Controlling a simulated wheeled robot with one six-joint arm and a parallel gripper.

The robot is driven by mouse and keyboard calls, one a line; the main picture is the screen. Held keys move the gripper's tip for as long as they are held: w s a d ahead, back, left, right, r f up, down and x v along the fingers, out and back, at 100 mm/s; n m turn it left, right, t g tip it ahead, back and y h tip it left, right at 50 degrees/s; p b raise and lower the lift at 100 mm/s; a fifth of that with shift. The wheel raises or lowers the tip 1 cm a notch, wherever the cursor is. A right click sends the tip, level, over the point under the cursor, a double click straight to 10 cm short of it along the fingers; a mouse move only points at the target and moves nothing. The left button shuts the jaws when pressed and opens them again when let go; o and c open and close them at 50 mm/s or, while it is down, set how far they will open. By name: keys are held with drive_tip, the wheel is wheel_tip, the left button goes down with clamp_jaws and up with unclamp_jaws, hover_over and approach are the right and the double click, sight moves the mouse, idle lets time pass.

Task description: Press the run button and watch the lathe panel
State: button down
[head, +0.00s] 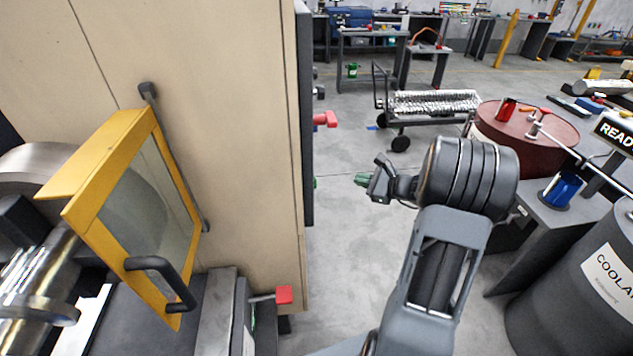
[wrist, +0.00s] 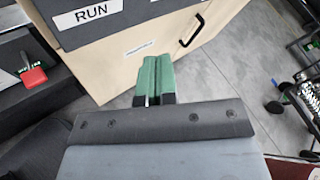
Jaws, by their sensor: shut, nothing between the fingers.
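My gripper (head: 363,180) is in the head view, out in front of the cabinet, with green fingertips. The fingertips (wrist: 156,78) are together with nothing between them in the wrist view. A dark control panel (head: 307,130) is seen nearly edge-on on the cabinet's side, and my gripper is to its right, apart from it. A small green piece (head: 316,183) juts from its edge; I cannot tell if it is the run button. The wrist view shows a RUN label (wrist: 92,15) on the dark panel. No button shows beside it there. The panel's face is hidden from the head view.
A yellow-framed guard window (head: 85,190) and lathe parts are at left. A red handle (head: 285,295) sticks out low. A black sign reading READ (head: 617,135), cut off, stands above a coolant barrel (head: 580,290). A red barrel (head: 530,135) and trolley (head: 435,103) are behind.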

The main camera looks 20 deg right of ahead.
drive_tip(key=shift+a, duration=0.1)
drive_tip(key=w+a, duration=0.1)
drive_tip(key=a, duration=0.7)
drive_tip(key=shift+w+a, duration=0.3)
drive_tip(key=shift+w, duration=0.05)
drive_tip(key=shift+a+b, duration=0.2)
drive_tip(key=shift+b, duration=0.3)
idle(1.7)
drive_tip(key=shift+w+a, duration=0.1)
drive_tip(key=shift+a, duration=0.1)
